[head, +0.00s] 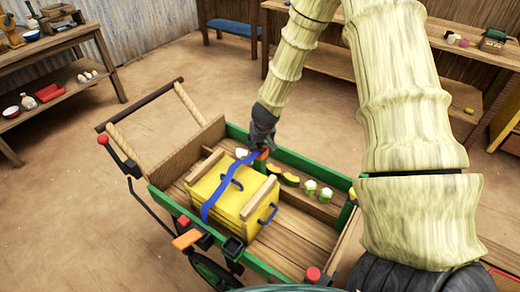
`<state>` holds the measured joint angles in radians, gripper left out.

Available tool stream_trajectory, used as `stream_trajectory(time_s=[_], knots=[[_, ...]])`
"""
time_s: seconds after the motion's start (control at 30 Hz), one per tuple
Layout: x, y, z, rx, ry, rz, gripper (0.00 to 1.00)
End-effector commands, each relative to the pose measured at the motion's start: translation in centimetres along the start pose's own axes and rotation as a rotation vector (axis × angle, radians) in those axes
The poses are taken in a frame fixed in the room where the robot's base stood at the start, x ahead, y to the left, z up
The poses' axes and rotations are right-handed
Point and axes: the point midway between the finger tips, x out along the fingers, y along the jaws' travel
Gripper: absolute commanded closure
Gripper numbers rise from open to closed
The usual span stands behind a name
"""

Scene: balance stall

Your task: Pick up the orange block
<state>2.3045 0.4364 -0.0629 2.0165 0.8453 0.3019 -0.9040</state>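A small orange block (262,155) shows just below my gripper (262,147), over the back part of the green-edged wooden cart (310,245). My gripper points down, close to the block. The fingers are small and dark here, so I cannot tell whether they touch the block or how far they are apart. Another flat orange piece (187,238) shows at the near left side of the cart, beside a red piece and a black bracket.
A yellow box (232,190) with wooden bars and a blue strap stands in the cart beside my gripper. Several small green-and-white pieces (310,187) and dark-and-yellow pieces (289,179) lie along the far side. Shelves stand at the back left and right.

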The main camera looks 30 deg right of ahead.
Motion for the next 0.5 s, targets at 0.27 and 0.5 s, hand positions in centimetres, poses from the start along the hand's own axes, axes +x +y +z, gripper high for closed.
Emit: stream_trajectory(time_s=[0.27, 0.5], knots=[[0.01, 0.01, 0.04, 0.0, -0.001, 0.0, 0.97], [0.05, 0.03, 0.11, 0.0, -0.002, 0.0, 1.0]])
